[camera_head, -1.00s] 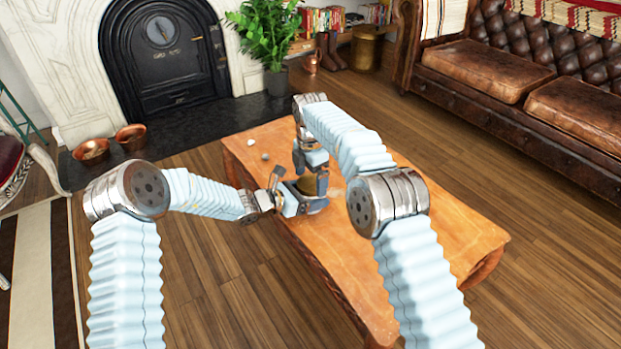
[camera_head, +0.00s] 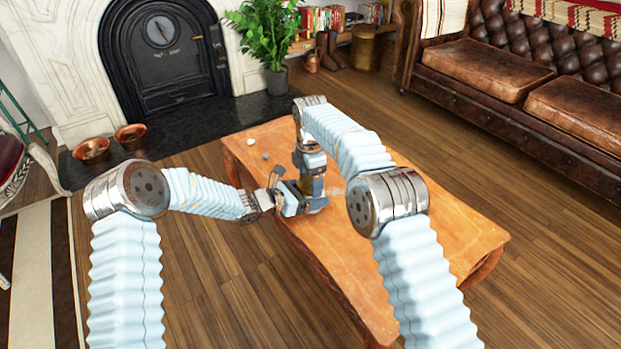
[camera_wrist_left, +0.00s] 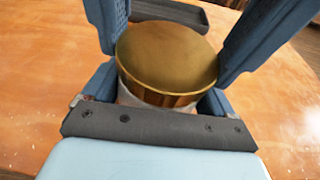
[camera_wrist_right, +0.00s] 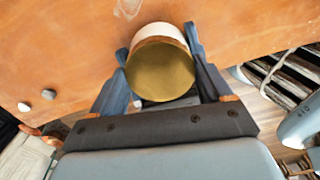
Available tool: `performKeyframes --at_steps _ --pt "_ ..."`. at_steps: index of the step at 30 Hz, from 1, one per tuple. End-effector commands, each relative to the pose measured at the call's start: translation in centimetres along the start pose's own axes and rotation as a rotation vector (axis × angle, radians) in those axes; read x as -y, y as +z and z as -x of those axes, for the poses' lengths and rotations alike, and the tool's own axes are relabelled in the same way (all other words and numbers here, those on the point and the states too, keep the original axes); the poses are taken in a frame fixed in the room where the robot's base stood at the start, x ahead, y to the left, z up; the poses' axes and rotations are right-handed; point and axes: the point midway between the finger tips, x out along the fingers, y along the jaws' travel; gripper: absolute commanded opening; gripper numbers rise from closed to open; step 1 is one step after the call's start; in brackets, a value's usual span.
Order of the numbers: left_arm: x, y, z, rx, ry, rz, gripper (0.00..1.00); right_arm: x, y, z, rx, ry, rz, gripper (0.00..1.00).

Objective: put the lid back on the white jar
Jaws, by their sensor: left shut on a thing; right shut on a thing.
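The gold lid (camera_wrist_left: 165,55) lies flat over the mouth of the white jar (camera_wrist_left: 128,94) in the left wrist view. The lid (camera_wrist_right: 160,76) also shows in the right wrist view, with the jar's white side (camera_wrist_right: 158,31) just beyond it. I cannot tell whether it is fully seated. My left gripper (camera_head: 303,201) is shut on the jar's body from the left. My right gripper (camera_head: 311,178) comes from above and is shut on the lid, one finger on each side. In the head view the grippers hide most of the jar.
The wooden table (camera_head: 420,235) has clear space to the right. Two small pale pebble-like things (camera_wrist_right: 48,94) lie on it near its far left edge. A leather sofa (camera_head: 500,75) stands at the back right, and a fireplace (camera_head: 160,50) at the back left.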

Motion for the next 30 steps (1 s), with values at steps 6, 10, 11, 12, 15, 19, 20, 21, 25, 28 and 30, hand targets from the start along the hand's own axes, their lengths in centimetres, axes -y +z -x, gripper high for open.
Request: performKeyframes --at_steps 6,10,11,12,15,19,20,21,25,28,30 --pt "0.04 0.05 -0.02 0.001 -0.001 -0.001 0.01 -0.03 -0.03 0.01 0.000 0.002 -0.349 0.42" --pt "0.05 0.05 -0.02 0.001 -0.001 -0.001 0.01 -0.03 -0.03 0.01 0.000 0.002 -0.396 0.42" --pt "0.05 0.05 -0.02 0.001 -0.001 -0.001 0.01 -0.03 -0.03 0.01 0.000 0.002 -0.396 0.42" --pt "0.05 0.05 -0.02 0.001 -0.001 -0.001 0.01 -0.04 -0.03 0.01 0.000 0.002 -0.395 0.42" --pt "0.06 0.05 -0.02 0.001 -0.001 -0.001 0.01 -0.04 -0.03 0.02 0.000 0.002 -0.394 0.42" --pt "0.06 0.05 -0.02 0.001 -0.001 -0.001 0.01 -0.03 -0.02 0.02 0.000 0.002 -0.393 0.95" --pt "0.06 0.05 -0.02 0.001 -0.001 -0.001 0.01 -0.03 -0.02 0.01 0.000 0.002 -0.392 1.00" --pt "0.06 0.05 -0.02 0.001 -0.001 -0.001 0.01 -0.03 -0.02 0.01 0.000 0.001 -0.392 1.00" --pt "0.05 0.05 -0.02 0.001 -0.001 0.000 0.01 -0.02 -0.02 -0.01 0.000 0.001 -0.392 1.00" --pt "0.04 0.06 -0.02 0.001 -0.001 0.000 0.01 -0.03 -0.01 0.24 0.000 0.001 -0.391 1.00" --pt "0.03 0.06 -0.02 0.001 -0.001 0.000 0.01 -0.08 -0.01 0.93 -0.001 0.004 -0.391 1.00"
